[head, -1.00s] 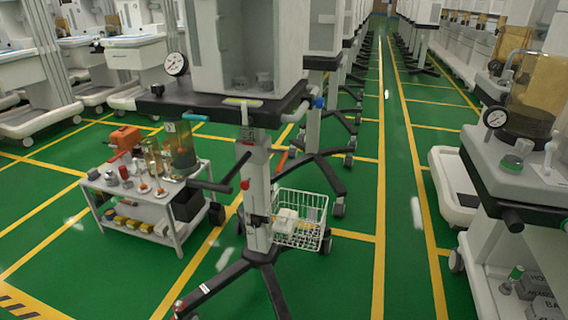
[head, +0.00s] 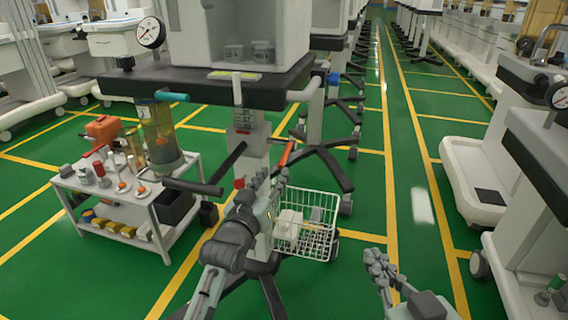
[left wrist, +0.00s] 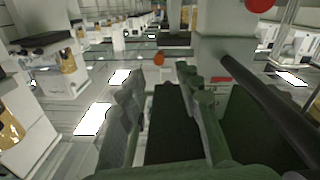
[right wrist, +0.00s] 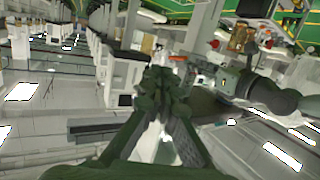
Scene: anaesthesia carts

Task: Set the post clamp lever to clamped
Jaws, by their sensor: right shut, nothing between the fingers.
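The post (head: 252,150) of the near cart stands upright in the head view. A red knob (head: 240,183) shows on it beside a black bar (head: 195,186) that sticks out to the left. An orange-tipped lever (head: 287,153) shows just right of the post. I cannot tell which is the clamp lever or how it is set. My left gripper (head: 270,182) is in front of the post, with the fingers apart and nothing between them in the left wrist view (left wrist: 158,85); it hides part of the post. The red knob (left wrist: 260,5) and black bar (left wrist: 262,105) are there too. My right gripper (head: 378,262) is shut and empty, over the floor.
A white wire basket (head: 312,240) hangs at the post's right. A white trolley (head: 150,205) with bottles stands left. The cart's dark shelf edge (head: 200,85) overhangs the post. Another cart (head: 530,170) stands at the right. The green aisle (head: 405,150) between is clear.

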